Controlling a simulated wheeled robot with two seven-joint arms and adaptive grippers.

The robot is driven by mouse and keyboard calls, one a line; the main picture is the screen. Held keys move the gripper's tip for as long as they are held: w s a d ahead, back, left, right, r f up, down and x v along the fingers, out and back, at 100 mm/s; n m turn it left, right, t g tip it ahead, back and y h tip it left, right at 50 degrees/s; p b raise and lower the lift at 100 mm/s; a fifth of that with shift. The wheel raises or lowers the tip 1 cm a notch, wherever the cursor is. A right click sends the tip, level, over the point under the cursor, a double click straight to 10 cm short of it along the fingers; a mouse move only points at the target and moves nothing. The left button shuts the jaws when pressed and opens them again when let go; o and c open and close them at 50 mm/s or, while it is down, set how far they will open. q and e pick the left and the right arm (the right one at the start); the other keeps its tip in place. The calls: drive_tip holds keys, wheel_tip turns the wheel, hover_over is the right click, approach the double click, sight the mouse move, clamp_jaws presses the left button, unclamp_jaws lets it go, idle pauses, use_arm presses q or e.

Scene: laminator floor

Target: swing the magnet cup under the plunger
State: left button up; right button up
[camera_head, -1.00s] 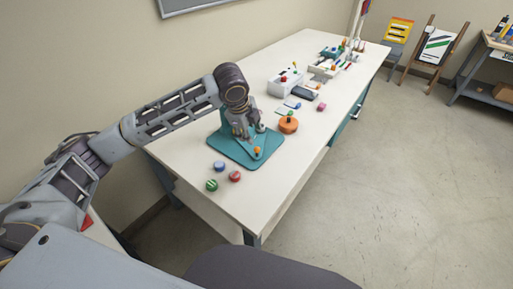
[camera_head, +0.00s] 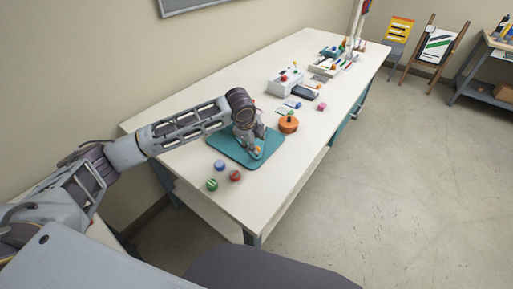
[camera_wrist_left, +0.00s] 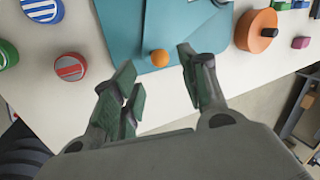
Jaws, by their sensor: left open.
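A teal base plate (camera_head: 267,151) lies on the white table, and it also shows in the wrist view (camera_wrist_left: 120,22). An orange ball (camera_wrist_left: 158,58) sits near its front edge. My left gripper (camera_head: 252,141) is over the plate. In the wrist view its fingers (camera_wrist_left: 157,76) are open and spread on either side of the ball, with no visible hold on it. In the head view my gripper and wrist cover most of what stands on the plate. I cannot make out the magnet cup or plunger clearly. My right gripper is not in view.
An orange cylinder with a dark knob (camera_head: 288,125) stands right of the plate. Blue (camera_head: 219,166), green (camera_head: 212,184) and red (camera_head: 235,175) round pieces lie in front of it. A white box (camera_head: 284,85) and several small items are farther back. The table's right edge is clear.

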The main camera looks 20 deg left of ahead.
sight(257, 147)
use_arm(q)
drive_tip(key=shift+x, duration=2.5)
clamp_jaws()
